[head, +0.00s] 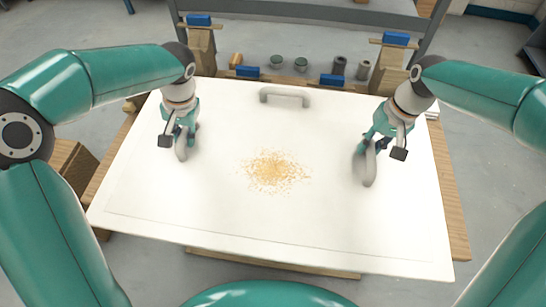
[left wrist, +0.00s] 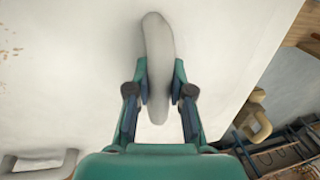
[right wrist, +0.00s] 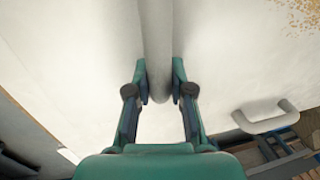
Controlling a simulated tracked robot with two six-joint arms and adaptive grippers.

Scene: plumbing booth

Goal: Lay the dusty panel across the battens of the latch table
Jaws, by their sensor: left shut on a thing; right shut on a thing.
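The dusty panel (head: 270,215) is a large white board with a patch of orange-brown dust (head: 275,171) near its middle. It spans most of the wooden table (head: 455,205), whose edges show at the sides and front; the battens are hidden under it. I cannot tell whether it rests or hangs just above. My left gripper (head: 180,138) is shut on the panel's left grey handle (left wrist: 157,50). My right gripper (head: 371,149) is shut on the right grey handle (right wrist: 156,40). A third handle (head: 285,97) at the far edge is free.
Behind the panel are blue blocks (head: 247,71) (head: 333,80), small dark cups (head: 274,61) and grey cylinders (head: 339,66). Two wooden posts with blue tops (head: 199,20) (head: 396,38) stand at the far corners. A wooden box (head: 73,165) is at the left. Grey floor surrounds the table.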

